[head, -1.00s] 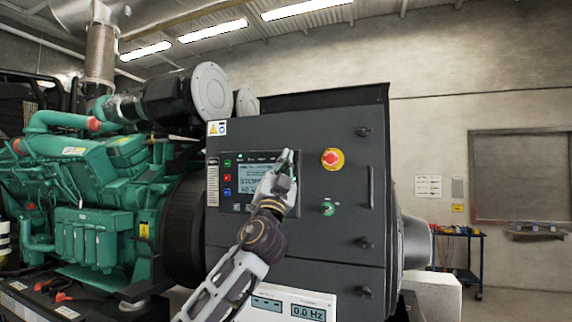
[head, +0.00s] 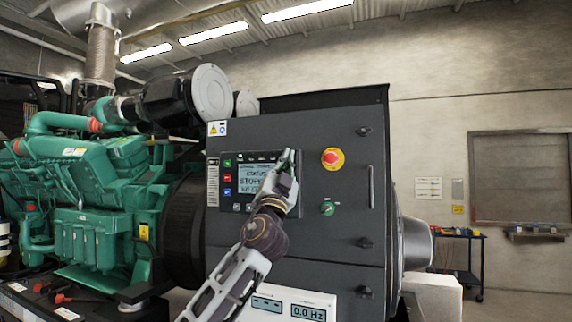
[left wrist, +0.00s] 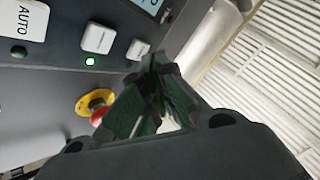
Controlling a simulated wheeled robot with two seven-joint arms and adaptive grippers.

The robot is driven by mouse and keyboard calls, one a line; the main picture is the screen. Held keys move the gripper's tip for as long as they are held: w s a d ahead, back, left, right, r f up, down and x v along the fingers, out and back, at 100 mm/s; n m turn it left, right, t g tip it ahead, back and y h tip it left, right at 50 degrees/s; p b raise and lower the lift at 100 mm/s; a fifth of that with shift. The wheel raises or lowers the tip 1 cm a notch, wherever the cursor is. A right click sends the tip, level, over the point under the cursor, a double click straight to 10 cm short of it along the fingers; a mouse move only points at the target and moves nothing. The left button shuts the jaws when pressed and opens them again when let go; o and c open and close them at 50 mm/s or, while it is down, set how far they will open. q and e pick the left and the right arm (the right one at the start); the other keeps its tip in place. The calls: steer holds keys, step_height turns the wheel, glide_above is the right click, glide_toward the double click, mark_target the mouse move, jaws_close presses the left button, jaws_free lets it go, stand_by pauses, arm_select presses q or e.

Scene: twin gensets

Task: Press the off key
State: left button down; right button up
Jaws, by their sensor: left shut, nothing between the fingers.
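The control panel (head: 258,207) with a lit screen (head: 252,180) is on the dark cabinet (head: 330,115). The screen shows a stopped status. In the left wrist view, an AUTO key (left wrist: 23,19), a pale key (left wrist: 98,38) beside a lit green lamp, and a smaller-looking pale key (left wrist: 138,50) show. I cannot read which is the off key. My left gripper (head: 289,154) is shut and empty at the panel's upper right. Its fingertips also show in the left wrist view (left wrist: 158,62), close to the smaller-looking key; contact cannot be told. My right gripper is not in view.
A red emergency stop button (head: 332,158) on a yellow ring and a green rotary switch (head: 327,208) sit right of the panel. The green engine (head: 90,170) stands to the left. A tool cart (head: 460,235) stands at the far right.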

arm_select(q)
steer(key=shift+w+d+b, duration=0.2)
steer(key=shift+w+b, duration=0.1)
steer(key=shift+w, duration=0.15)
stand_by(1.0)
steer(key=shift+s, duration=0.1)
steer(key=shift+s+a, duration=0.35)
steer(key=shift+s, duration=0.4)
steer(key=s+a, duration=0.2)
steer(key=s, duration=0.3)
steer(key=shift+s, duration=0.35)
stand_by(0.6)
stand_by(0.8)
